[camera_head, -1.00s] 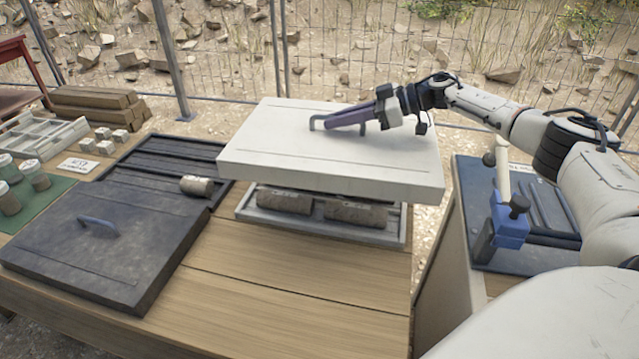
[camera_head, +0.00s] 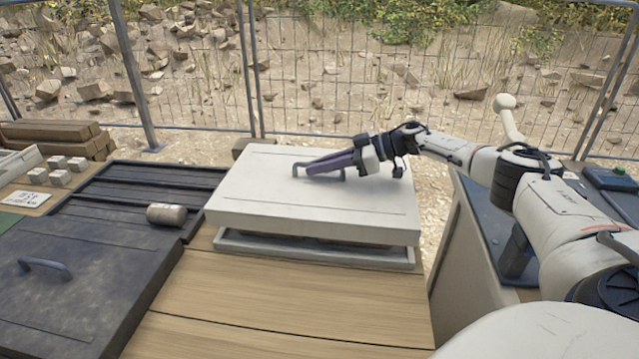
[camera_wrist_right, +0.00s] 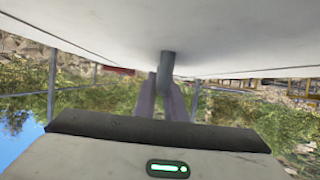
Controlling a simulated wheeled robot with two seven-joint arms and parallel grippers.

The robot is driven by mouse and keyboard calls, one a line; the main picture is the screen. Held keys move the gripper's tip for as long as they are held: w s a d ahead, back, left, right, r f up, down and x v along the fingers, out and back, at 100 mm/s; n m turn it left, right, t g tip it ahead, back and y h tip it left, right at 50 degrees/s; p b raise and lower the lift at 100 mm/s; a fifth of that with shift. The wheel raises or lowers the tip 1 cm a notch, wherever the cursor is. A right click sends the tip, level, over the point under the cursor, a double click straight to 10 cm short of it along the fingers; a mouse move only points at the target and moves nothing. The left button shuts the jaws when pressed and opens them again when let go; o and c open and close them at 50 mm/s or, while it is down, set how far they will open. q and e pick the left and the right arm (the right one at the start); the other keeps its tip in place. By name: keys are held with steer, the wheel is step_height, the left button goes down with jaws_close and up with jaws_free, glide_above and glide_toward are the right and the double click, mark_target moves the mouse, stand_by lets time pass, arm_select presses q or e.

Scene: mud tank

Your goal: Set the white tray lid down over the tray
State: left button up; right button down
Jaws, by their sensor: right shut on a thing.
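The white tray lid (camera_head: 330,208) is held level just above the white tray (camera_head: 315,257), whose front rim shows below it. A dark gap lies between lid and tray. The tray's contents are almost all hidden by the lid. My right gripper (camera_head: 318,168) is shut on the lid's handle on its top face. In the right wrist view the lid's surface (camera_wrist_right: 90,32) fills the top, and the handle (camera_wrist_right: 167,64) stands between the purple fingers of the gripper (camera_wrist_right: 167,88). My left gripper is not in view.
At left a dark tray (camera_head: 130,190) carries a core piece (camera_head: 166,214), beside a dark lid (camera_head: 80,275) with a handle. Small blocks (camera_head: 68,168) lie farther left. Bare table (camera_head: 290,310) is in front; a side bench (camera_head: 475,235) stands right.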

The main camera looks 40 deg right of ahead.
mark_target(326, 179)
steer(key=shift+f+b, duration=0.7)
steer(key=shift+f, duration=1.45)
steer(key=c, duration=1.8)
jaws_free()
